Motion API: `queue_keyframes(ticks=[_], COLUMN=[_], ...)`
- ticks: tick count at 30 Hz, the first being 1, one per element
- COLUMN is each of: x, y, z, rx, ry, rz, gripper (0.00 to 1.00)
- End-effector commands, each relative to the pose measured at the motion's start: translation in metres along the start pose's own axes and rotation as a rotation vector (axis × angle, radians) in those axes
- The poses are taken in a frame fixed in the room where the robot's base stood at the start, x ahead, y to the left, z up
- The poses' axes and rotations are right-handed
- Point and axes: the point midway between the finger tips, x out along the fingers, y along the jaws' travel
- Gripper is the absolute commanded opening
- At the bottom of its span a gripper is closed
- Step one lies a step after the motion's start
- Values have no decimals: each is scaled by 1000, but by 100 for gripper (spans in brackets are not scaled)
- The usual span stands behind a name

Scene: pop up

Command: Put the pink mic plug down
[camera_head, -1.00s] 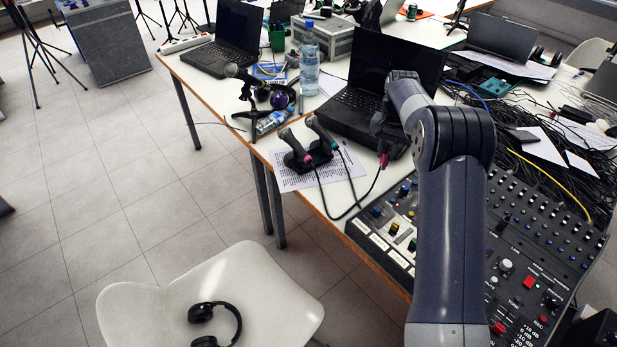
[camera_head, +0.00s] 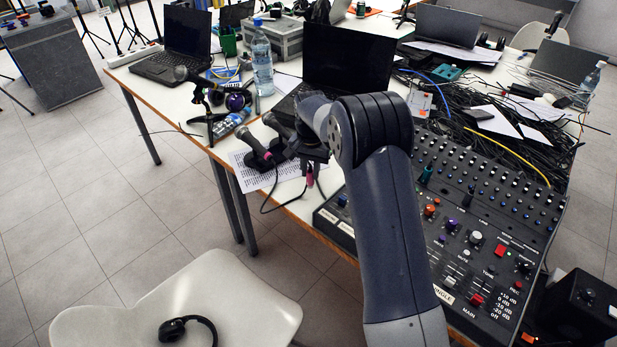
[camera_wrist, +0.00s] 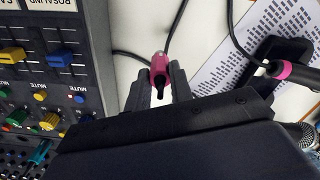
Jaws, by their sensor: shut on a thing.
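The pink mic plug (camera_wrist: 158,72) is held between the two fingers of my gripper (camera_wrist: 160,88) in the wrist view, with its black cable running up and away. In the head view the pink plug (camera_head: 309,176) hangs just below my gripper (camera_head: 307,160), over the table's front edge area. My gripper is shut on the plug. The table top (camera_wrist: 206,35) shows white beyond the plug in the wrist view. My forearm hides part of the mixer in the head view.
A mic stand with microphones (camera_head: 262,152) sits on a printed sheet (camera_head: 243,172) just left of my gripper. The mixing console (camera_head: 470,220) lies to the right. A laptop (camera_head: 345,62) stands behind. A white chair (camera_head: 190,300) is in front.

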Motion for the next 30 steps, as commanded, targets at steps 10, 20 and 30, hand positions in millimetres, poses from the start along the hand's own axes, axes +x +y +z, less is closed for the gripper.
queue_keyframes(ticks=[10,20,30], x=[34,37,37], y=[0,0,0], z=[0,0,0], rx=[0,0,0], ry=[0,0,-1], rz=[0,0,0], gripper=[0,26,43])
